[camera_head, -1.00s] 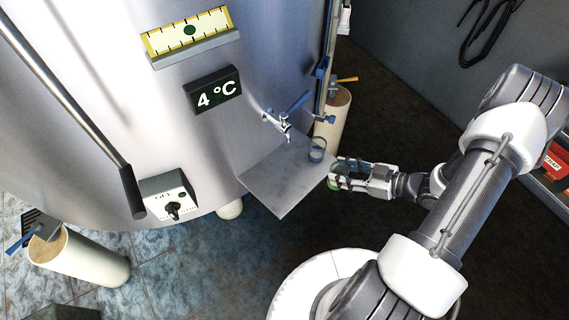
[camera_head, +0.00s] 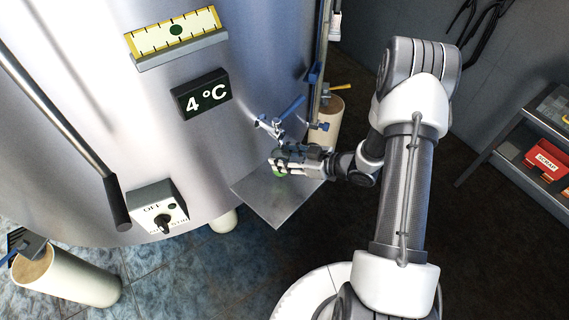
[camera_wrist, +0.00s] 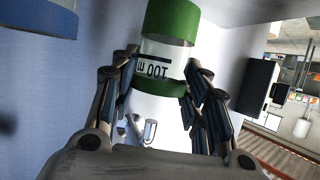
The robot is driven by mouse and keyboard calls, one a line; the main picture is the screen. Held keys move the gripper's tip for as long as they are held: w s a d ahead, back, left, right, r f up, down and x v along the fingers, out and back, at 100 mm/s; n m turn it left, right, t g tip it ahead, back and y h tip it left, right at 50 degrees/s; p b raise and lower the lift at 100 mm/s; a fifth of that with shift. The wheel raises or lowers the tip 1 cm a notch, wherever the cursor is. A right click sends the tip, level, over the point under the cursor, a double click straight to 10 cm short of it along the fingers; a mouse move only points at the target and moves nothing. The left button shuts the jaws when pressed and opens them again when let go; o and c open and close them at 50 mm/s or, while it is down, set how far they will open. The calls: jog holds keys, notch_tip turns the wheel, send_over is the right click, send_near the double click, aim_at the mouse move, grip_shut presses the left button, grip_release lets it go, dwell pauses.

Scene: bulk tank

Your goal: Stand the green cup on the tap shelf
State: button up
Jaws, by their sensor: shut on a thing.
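The green cup (camera_wrist: 172,20) is a clear beaker with green bands and black volume lettering, upside down in the wrist view. My gripper (camera_wrist: 152,80) is shut on it, with a finger on either side of its clear wall. In the head view my gripper (camera_head: 280,163) covers most of the cup; a little green (camera_head: 280,174) shows beneath the fingers. They are over the tap shelf (camera_head: 277,210), a grey metal plate, near the tank. I cannot tell whether the cup touches the shelf. The tap (camera_head: 268,126) with its blue lever is just behind my gripper.
The steel tank wall (camera_head: 90,80) stands close behind the shelf. The blue-rimmed glass seen earlier on the shelf is not clearly visible now, perhaps behind my gripper. The front part of the shelf is bare. A trolley (camera_head: 520,150) stands at the right.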

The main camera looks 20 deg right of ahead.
jog(key=shift+s+f+b, duration=0.1)
jog(key=shift+f+b, duration=0.25)
jog(key=shift+f, duration=1.05)
jog(key=shift+d+f, duration=0.1)
jog(key=shift+f, duration=0.1)
jog(key=o, duration=0.9)
